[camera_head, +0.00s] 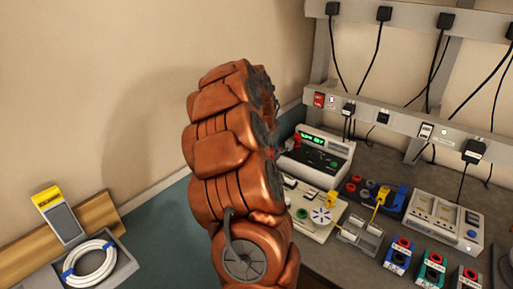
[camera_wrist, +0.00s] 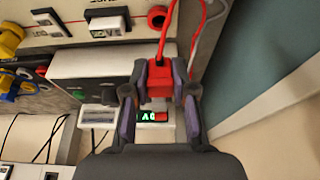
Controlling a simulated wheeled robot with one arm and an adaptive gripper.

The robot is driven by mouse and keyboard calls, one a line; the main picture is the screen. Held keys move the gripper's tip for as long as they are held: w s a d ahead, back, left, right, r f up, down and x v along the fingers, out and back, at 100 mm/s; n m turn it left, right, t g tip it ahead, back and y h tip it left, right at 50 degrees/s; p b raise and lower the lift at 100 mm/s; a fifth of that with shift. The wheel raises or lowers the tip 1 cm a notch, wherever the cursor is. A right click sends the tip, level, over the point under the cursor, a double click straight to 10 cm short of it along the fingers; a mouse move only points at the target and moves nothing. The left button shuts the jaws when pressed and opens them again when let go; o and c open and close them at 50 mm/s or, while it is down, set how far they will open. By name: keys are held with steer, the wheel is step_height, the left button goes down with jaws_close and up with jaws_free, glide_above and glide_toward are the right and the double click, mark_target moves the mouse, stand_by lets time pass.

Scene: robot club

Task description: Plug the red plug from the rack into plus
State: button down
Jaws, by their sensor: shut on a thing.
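In the wrist view, my gripper (camera_wrist: 160,78) is shut on the red plug (camera_wrist: 160,88), with a finger on each side of it. A red cable (camera_wrist: 169,35) runs from the plug to the top of the view. Past the plug is a grey device with a lit green display (camera_wrist: 148,116). In the head view this device, the power supply (camera_head: 318,155), stands behind my arm's right side. My copper arm hides the gripper and most of the plug there. I cannot clearly make out the plus socket or whether the plug touches anything.
A red ring-shaped socket (camera_wrist: 157,17) shows at the wrist view's top. A bench panel (camera_head: 308,212), a yellow plug (camera_head: 380,195) and blue, green and grey socket boxes (camera_head: 398,256) crowd the bench right of my arm. A white cable coil (camera_head: 90,263) lies at left.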

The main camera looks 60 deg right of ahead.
steer(key=shift+w, duration=0.1)
steer(key=shift+f+b, duration=0.75)
steer(key=shift+f, duration=1.9)
steer(key=shift+f+b, duration=0.9)
steer(key=shift+b, duration=0.1)
stand_by(1.6)
steer(key=c, duration=0.9)
jaws_free()
steer(key=shift+o, duration=0.2)
steer(key=shift+r, duration=0.1)
steer(key=v, duration=1.1)
steer(key=shift+a+r, duration=0.15)
steer(key=shift+r, duration=0.25)
